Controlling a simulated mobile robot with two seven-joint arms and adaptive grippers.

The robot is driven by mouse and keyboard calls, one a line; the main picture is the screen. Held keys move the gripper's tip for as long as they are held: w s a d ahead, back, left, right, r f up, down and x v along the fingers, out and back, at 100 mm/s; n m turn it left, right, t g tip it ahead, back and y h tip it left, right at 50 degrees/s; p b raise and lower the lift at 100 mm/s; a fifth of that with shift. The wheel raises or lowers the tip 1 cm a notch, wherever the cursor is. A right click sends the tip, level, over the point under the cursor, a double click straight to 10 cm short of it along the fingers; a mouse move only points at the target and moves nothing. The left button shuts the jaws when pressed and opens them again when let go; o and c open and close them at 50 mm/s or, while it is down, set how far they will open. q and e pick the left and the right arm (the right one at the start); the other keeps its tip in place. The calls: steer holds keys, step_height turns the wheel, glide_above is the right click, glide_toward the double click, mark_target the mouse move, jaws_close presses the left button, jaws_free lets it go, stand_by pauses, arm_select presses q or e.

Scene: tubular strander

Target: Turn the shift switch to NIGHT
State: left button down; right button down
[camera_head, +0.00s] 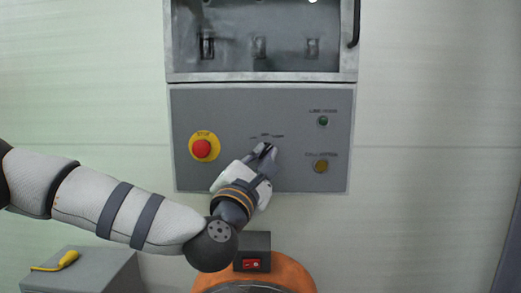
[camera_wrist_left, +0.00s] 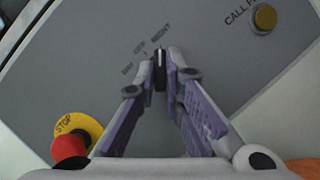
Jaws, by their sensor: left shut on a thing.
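The shift switch (camera_wrist_left: 160,72) is a small dark knob with a pale line on the grey control panel (camera_head: 240,110). Labels DAY, OFF and NIGHT sit around it. In the left wrist view the pale line points up toward the NIGHT label (camera_wrist_left: 160,33), to the right of OFF. My left gripper (camera_wrist_left: 161,78) has its two fingertips shut on the knob, one on each side. In the head view the left gripper (camera_head: 264,151) reaches the panel from below left and mostly covers the knob. My right gripper is not in view.
A red stop button on yellow (camera_head: 202,147) is left of the switch. A green lamp (camera_head: 323,121) and an amber call button (camera_head: 321,166) are on the right. Below are an orange round machine part with a red rocker switch (camera_head: 251,264) and a grey box with a yellow-handled tool (camera_head: 62,261).

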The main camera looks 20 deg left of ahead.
arm_select(q)
steer(key=shift+a+r+m, duration=0.1)
steer(key=shift+r+m, duration=0.15)
steer(key=shift+m, duration=0.15)
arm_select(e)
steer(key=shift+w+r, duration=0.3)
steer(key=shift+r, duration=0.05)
arm_select(q)
steer(key=c, duration=1.7)
jaws_free()
steer(key=shift+w+f, duration=0.1)
steer(key=shift+f, duration=0.05)
steer(key=v, duration=1.2)
